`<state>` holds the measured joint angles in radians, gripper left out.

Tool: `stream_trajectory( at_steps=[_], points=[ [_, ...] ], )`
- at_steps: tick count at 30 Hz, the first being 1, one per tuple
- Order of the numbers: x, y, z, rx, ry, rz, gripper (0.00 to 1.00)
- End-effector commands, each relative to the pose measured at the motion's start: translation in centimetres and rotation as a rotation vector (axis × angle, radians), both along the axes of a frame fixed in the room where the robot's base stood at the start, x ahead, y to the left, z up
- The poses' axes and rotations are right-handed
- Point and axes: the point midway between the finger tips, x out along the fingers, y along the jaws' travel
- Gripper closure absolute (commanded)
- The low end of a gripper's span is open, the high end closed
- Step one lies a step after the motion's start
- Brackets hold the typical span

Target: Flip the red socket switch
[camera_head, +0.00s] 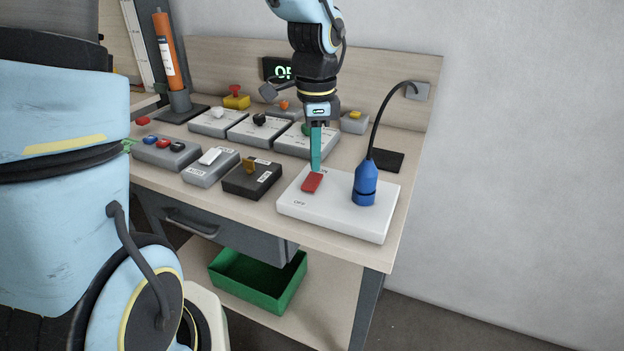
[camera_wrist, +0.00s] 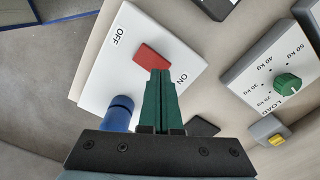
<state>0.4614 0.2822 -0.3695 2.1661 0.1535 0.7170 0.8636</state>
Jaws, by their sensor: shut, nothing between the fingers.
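The red socket switch (camera_head: 312,182) is a rocker on a white socket board (camera_head: 340,220) at the right front of the bench. It also shows in the wrist view (camera_wrist: 152,55), between the words OFF and ON. My gripper (camera_head: 315,168) points down with its green fingers together and empty. In the wrist view my fingertips (camera_wrist: 159,75) are at the switch's edge on the ON side; I cannot tell whether they touch it. A blue plug (camera_head: 365,185) with a black cable stands upright on the board, right of the switch.
Grey boxes with a white rocker (camera_head: 210,156), buttons (camera_head: 165,143) and knobs stand further left and behind. The black cable arches to a wall plate (camera_head: 417,91). A green bin (camera_head: 258,278) is below.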

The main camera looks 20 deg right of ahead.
Motion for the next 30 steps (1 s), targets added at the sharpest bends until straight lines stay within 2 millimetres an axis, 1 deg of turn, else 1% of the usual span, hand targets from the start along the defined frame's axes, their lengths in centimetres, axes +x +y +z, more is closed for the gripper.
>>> stream_trajectory(
  at_steps=[30],
  points=[
    [0.0, 0.0, -1.5, 0.001, 0.0, 0.0, 1.0]
  ],
)
